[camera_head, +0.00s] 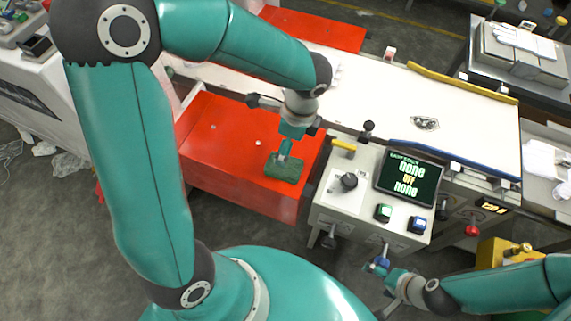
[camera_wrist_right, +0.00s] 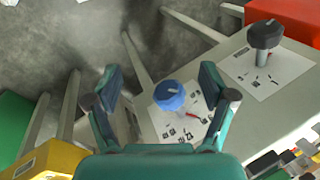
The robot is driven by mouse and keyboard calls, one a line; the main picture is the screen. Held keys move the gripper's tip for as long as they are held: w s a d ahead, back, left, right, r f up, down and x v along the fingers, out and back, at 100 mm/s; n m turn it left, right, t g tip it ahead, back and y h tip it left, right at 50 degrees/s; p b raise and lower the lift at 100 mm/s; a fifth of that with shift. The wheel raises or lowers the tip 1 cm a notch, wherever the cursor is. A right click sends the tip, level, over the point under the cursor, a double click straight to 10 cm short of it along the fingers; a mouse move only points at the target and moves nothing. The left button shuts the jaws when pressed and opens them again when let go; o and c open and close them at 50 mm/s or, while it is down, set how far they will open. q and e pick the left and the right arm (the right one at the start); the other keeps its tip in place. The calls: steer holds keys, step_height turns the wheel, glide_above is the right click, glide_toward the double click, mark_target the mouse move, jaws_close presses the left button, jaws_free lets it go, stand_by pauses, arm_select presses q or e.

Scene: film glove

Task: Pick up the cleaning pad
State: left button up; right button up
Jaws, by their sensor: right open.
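The cleaning pad (camera_head: 284,168) is a dark green block with a teal upright part, on the red surface (camera_head: 225,135) left of the control panel. My left gripper (camera_head: 290,133) points down right above it, at the upright part. Whether its fingers are closed on it cannot be made out. My right gripper (camera_head: 380,268) is low at the right, in front of the control panel and away from the pad. In the right wrist view my right gripper (camera_wrist_right: 158,85) is open, its fingers apart, with a blue knob (camera_wrist_right: 168,96) showing beyond and between them.
The control panel (camera_head: 330,205) carries a dark screen (camera_head: 408,178), a black knob (camera_head: 349,182) and green and blue buttons. A white table with a blue edge strip (camera_head: 465,162) lies behind it. A yellow box (camera_head: 492,252) stands near my right arm.

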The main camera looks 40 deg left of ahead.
arm_select(q)
glide_above(291, 174)
steer(key=w+a, duration=0.1)
steer(key=a, duration=0.2)
step_height(291, 174, down, 7)
steer(key=shift+d+r, duration=0.1)
steer(key=shift+r, duration=0.05)
steer(key=shift+w+f, duration=0.1)
steer(key=shift+f, duration=2.65)
steer(key=c, duration=0.8)
